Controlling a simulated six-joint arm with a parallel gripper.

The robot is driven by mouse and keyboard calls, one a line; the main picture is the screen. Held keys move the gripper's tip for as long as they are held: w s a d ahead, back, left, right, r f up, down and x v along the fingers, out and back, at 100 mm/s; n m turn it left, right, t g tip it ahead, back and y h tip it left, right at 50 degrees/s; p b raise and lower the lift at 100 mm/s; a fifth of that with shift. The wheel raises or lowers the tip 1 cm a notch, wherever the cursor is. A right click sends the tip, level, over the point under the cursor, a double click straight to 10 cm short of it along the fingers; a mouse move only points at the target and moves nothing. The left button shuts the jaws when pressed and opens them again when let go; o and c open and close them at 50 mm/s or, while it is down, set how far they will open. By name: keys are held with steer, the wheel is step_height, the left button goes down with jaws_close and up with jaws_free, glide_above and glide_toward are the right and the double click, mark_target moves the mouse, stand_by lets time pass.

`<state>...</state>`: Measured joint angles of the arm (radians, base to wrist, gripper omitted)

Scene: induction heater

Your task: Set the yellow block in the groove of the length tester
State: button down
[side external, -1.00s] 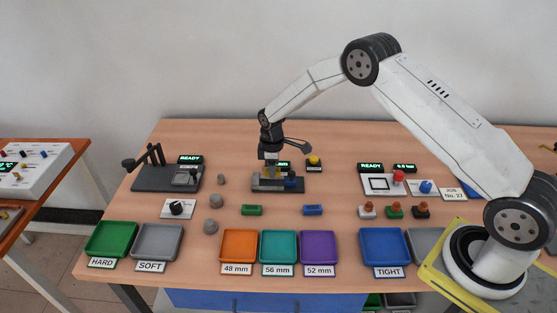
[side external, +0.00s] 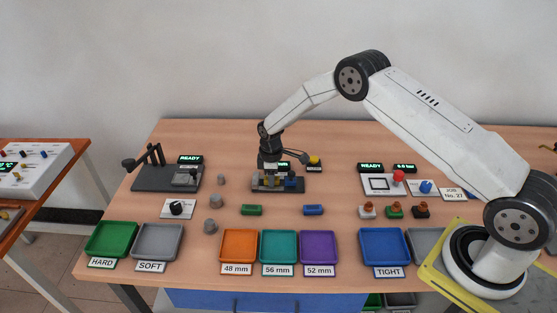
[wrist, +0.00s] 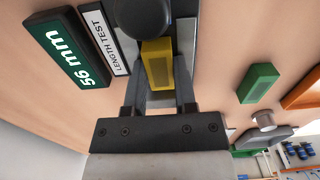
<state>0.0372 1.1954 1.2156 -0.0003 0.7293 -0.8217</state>
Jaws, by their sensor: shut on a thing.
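The yellow block (wrist: 158,66) is between the fingers of my gripper (wrist: 159,92) in the wrist view, with its far end close to a dark round part. My gripper (side external: 270,178) is shut on it, low over the length tester (side external: 262,188) in the side view. The tester's display (wrist: 67,47) reads 56 mm.
A green block (side external: 252,210) and a blue block (side external: 313,210) lie in front of the tester. Orange (side external: 239,261), teal (side external: 279,261) and purple (side external: 319,261) trays stand at the front edge. A yellow button (side external: 314,160) is behind the tester.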

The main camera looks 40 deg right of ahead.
steer(key=shift+c, duration=2)
jaws_free()
steer(key=shift+r, duration=0.15)
step_height(320, 180, up, 12)
